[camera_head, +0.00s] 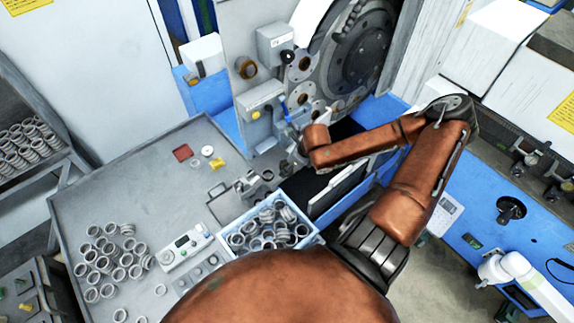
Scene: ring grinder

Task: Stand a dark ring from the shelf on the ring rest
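Several grey-dark rings (27,143) lie heaped on the shelf (52,163) at the left edge. No single dark ring stands out. A small metal fixture (252,186) stands on the grey table near its right edge; I cannot tell whether it is the ring rest or whether it bears a ring. My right arm comes in from the right and bends back left, its wrist close to the grinder's front. My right gripper (296,143) is small and partly lost against the machine, so its opening and any hold are unclear. My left gripper is out of view.
The grey table (130,185) holds several loose rings (105,262) and a control box (185,247). A blue crate (238,252) full of rings stands at its right edge. The grinder (355,50) rises behind. The table's far left part is clear.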

